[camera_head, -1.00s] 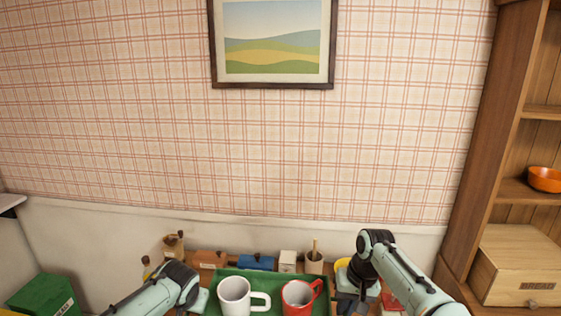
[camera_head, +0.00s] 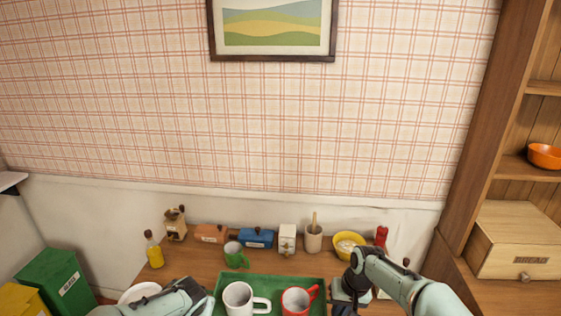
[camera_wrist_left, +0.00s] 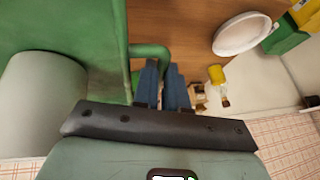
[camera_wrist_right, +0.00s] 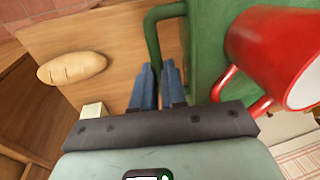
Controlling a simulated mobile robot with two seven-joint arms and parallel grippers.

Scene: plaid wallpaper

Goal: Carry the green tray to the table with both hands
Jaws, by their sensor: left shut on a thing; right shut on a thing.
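The green tray (camera_head: 270,284) is at the bottom middle of the head view, its near part cut off by the frame. A white mug (camera_head: 238,297) and a red mug (camera_head: 297,300) stand upright on it. My left gripper (camera_wrist_left: 161,85) is shut on the tray's left handle (camera_wrist_left: 152,50). In the head view, my left arm hides its fingers. My right gripper (camera_wrist_right: 157,85) is shut on the tray's right handle (camera_wrist_right: 152,25). The wooden table (camera_head: 200,268) lies beyond and below the tray; I cannot tell how large the gap is.
A green mug (camera_head: 236,255) stands just beyond the tray. A bottle (camera_head: 154,250), a white plate (camera_head: 138,292), a yellow bowl (camera_head: 348,244) and several small items line the table. A bread loaf (camera_wrist_right: 72,68) lies on the right side. Bins (camera_head: 55,282) stand at the left.

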